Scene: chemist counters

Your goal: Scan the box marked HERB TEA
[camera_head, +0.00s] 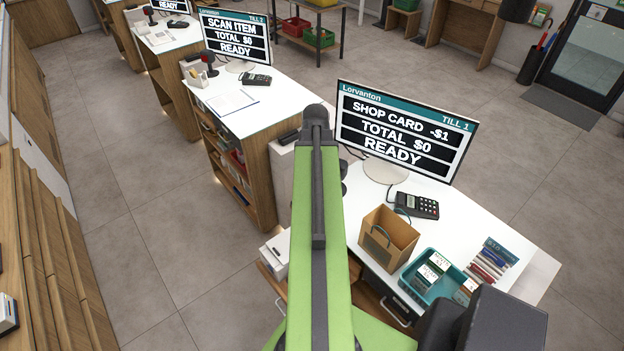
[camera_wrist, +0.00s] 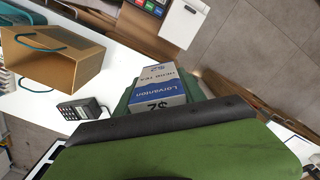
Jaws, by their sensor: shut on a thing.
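In the wrist view my gripper (camera_wrist: 158,100) is shut on a small blue and pale grey box (camera_wrist: 158,86). Its lettering is upside down and reads Lorvanton, $2 and what looks like HERB TEA. The box sits between a green finger and the dark edge of the nearer one, above the counter area. The gripper and box cannot be made out in the head view. There the Till 1 screen (camera_head: 402,130) reads SHOP CARD -$1, TOTAL $0, READY. No scanner at this till shows clearly; my green arm covers part of the counter.
The bag (camera_wrist: 55,65) and keypad (camera_wrist: 82,108) also show in the wrist view. Till 2 (camera_head: 236,38) stands behind.

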